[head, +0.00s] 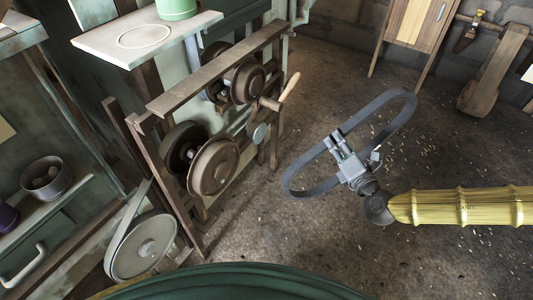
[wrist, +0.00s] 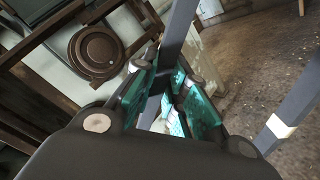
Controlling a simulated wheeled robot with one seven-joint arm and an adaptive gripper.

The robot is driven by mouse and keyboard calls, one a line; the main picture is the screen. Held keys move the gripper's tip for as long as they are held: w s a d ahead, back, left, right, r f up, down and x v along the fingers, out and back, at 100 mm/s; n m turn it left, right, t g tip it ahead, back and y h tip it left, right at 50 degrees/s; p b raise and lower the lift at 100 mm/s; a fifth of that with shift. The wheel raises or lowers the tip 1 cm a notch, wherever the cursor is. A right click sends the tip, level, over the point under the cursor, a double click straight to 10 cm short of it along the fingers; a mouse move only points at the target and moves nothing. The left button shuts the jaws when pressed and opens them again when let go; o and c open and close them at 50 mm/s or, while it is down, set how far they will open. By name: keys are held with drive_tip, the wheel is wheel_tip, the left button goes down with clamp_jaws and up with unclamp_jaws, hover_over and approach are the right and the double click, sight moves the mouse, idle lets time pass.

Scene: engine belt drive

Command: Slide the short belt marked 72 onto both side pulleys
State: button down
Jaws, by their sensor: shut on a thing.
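My gripper (head: 345,155) is shut on a dark grey belt (head: 318,189), a long open loop held in the air to the right of the drive frame. In the wrist view the belt (wrist: 179,32) passes between the teal finger pads (wrist: 165,95), and its other run (wrist: 292,122) bears a pale mark. I cannot read a 72. Two brown pulleys sit on the frame's side, an upper one (head: 247,82) and a lower one (head: 214,167). The belt is apart from both. One round pulley (wrist: 95,50) shows in the wrist view; I cannot tell which.
A wooden-handled lever (head: 289,88) sticks out right of the upper pulley. A brown bar (head: 215,68) crosses above the pulleys. A large pale wheel (head: 143,247) with a belt stands lower left. A shelf (head: 146,37) bears a green container. Floor between gripper and frame is clear.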

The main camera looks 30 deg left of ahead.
drive_tip(key=s+a+r+n+g+y, duration=0.2)
drive_tip(key=s+a+n+g+y, duration=0.4)
drive_tip(key=s+a+g, duration=0.7)
drive_tip(key=s+a+n+t+h, duration=0.1)
drive_tip(key=a+t, duration=0.1)
drive_tip(key=a, duration=1.1)
drive_tip(key=shift+s+a+t, duration=0.15)
drive_tip(key=shift+a+t, duration=0.15)
drive_tip(key=shift+a, duration=0.05)
drive_tip(key=shift+r, duration=0.1)
drive_tip(key=shift+d+r+p, duration=0.15)
drive_tip(key=shift+r+p, duration=0.05)
drive_tip(key=shift+p, duration=0.65)
drive_tip(key=shift+f+p, duration=0.1)
drive_tip(key=shift+p, duration=0.65)
drive_tip(key=shift+a+p, duration=0.5)
drive_tip(key=shift+a, duration=0.5)
drive_tip(key=shift+a, duration=0.35)
